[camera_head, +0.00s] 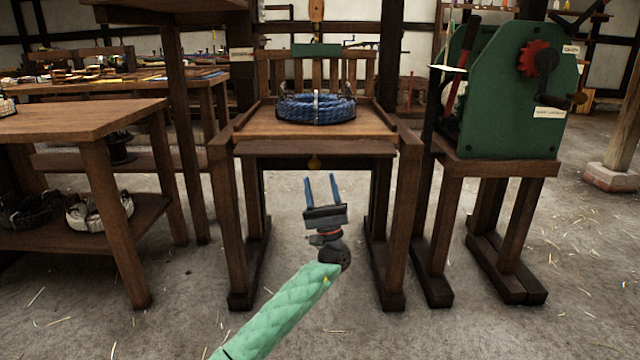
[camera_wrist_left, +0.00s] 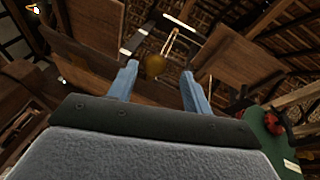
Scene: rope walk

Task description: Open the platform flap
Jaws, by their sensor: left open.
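The wooden platform (camera_head: 265,122) stands in the middle of the head view with a coil of blue rope (camera_head: 317,108) on it. A narrow wooden flap (camera_head: 350,148) sits along its front edge. My right gripper is not in view.
A green machine (camera_head: 510,110) with a red gear stands on a wooden stand at the right. A wooden table (camera_head: 80,120) with a lower shelf stands at the left. The platform's legs flank my left gripper. The floor in front is clear apart from straw.

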